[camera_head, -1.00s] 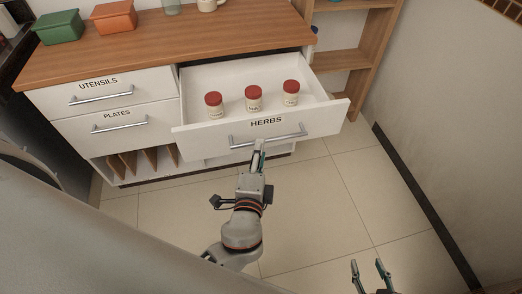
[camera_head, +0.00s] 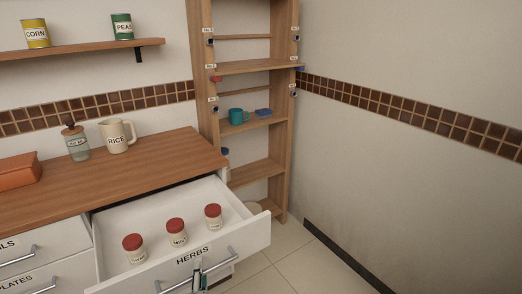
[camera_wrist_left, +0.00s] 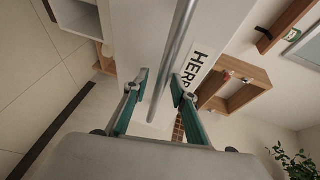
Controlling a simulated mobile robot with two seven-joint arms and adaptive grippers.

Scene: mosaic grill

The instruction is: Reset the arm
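The HERBS drawer (camera_head: 252,236) is pulled open under the wooden counter. Its metal bar handle (camera_head: 222,262) runs along the front. My left gripper (camera_head: 200,277) is at the handle, at the lower edge of the head view, largely cut off. In the left wrist view my left gripper (camera_wrist_left: 159,77) has its two green-sided fingers apart. The handle bar (camera_wrist_left: 176,45) passes between them, with a gap visible on each side. My right gripper is not in view.
Three red-lidded jars (camera_head: 176,231) stand in the drawer. A RICE pitcher (camera_head: 117,136), a lidded jar (camera_head: 76,143) and an orange box (camera_head: 18,172) stand on the counter (camera_head: 130,177). A wooden shelf unit (camera_head: 262,172) stands behind. Floor (camera_head: 290,238) at right is clear.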

